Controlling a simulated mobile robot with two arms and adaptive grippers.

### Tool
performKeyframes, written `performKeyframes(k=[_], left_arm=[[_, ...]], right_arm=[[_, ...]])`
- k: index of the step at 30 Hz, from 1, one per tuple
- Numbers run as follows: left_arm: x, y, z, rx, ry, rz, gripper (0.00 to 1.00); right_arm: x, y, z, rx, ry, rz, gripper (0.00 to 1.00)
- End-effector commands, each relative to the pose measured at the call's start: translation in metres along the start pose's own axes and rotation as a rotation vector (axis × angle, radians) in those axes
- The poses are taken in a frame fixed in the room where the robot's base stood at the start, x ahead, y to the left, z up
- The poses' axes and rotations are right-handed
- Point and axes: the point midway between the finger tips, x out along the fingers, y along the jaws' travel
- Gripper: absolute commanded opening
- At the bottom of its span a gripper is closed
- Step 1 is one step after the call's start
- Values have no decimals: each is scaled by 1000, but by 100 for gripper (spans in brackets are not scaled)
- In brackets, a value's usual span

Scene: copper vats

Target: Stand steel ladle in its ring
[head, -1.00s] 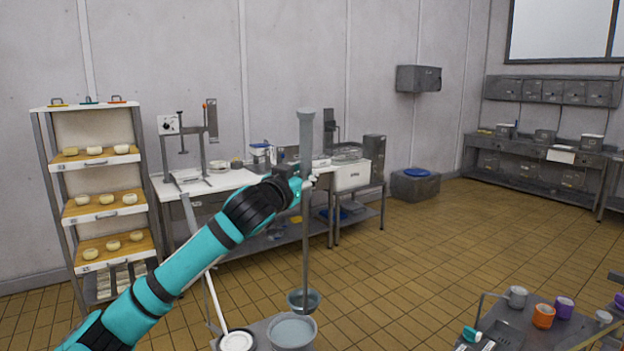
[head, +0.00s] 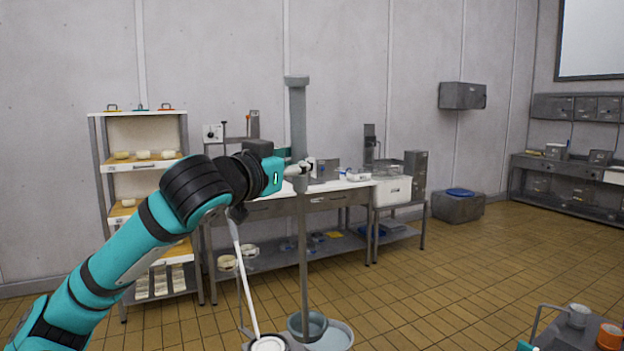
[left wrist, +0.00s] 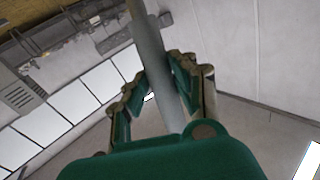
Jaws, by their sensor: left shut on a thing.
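The steel ladle (head: 303,245) hangs upright, its thick grey upper end (head: 297,115) above my left gripper (head: 300,170) and its bowl (head: 307,325) low at the bottom of the head view. My left gripper is shut on the ladle's handle. The handle also shows between the fingers in the left wrist view (left wrist: 150,60). The bowl overlaps a pale round vessel (head: 335,338) in the picture; I cannot tell whether they touch. I cannot make out the ring. My right gripper is not in view.
A white-handled tool (head: 245,280) leans just left of the ladle, its foot at the bottom edge. A steel worktable (head: 340,200) and a cheese rack (head: 185,130) stand behind. A cart with cups (head: 578,316) is at the lower right. The tiled floor between is clear.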

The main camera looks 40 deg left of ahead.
Motion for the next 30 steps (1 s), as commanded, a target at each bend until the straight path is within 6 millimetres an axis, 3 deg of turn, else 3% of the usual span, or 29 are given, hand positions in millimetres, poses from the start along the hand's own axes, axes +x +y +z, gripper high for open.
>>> performKeyframes(k=[1, 6, 18, 30], left_arm=[[-9, -2, 4, 2, 6, -4, 0], [-36, -8, 1, 3, 8, -3, 0], [-92, -20, -7, 1, 5, -2, 0], [-96, -22, -10, 1, 3, 0, 0]], right_arm=[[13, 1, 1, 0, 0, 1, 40], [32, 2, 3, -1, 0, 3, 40], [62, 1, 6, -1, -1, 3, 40], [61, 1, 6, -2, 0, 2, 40]])
